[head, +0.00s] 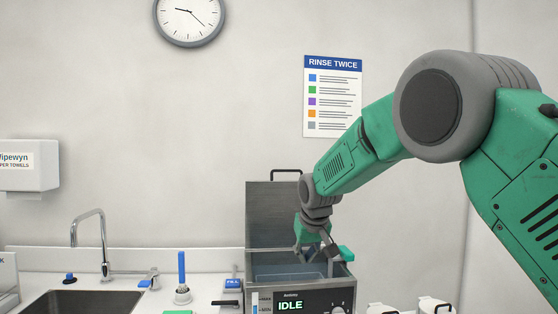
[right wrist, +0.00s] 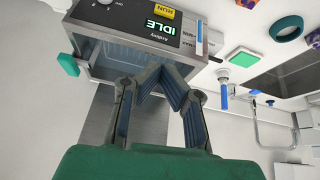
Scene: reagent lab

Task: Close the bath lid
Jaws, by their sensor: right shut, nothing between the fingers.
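The bath (head: 315,299) is a grey metal box on the counter, with a dark front panel reading IDLE. Its lid (head: 262,215) stands upright at the back, open, with a dark handle (head: 286,172) on its top edge. My right gripper (head: 318,254) is over the open bath, in front of the lid, and hides part of the lid and opening. In the right wrist view the gripper (right wrist: 161,70) is shut and empty, with the bath (right wrist: 112,52) beyond its fingertips. Whether it touches the bath or lid is unclear. My left gripper is not in view.
A green block (head: 347,254) sits at the bath's right side. Left of the bath are a blue-handled tool in a holder (head: 182,272), a FILL-marked blue item (head: 232,281), and a sink (head: 80,302) with a tap (head: 104,268). White lidded containers (head: 436,305) stand to the right.

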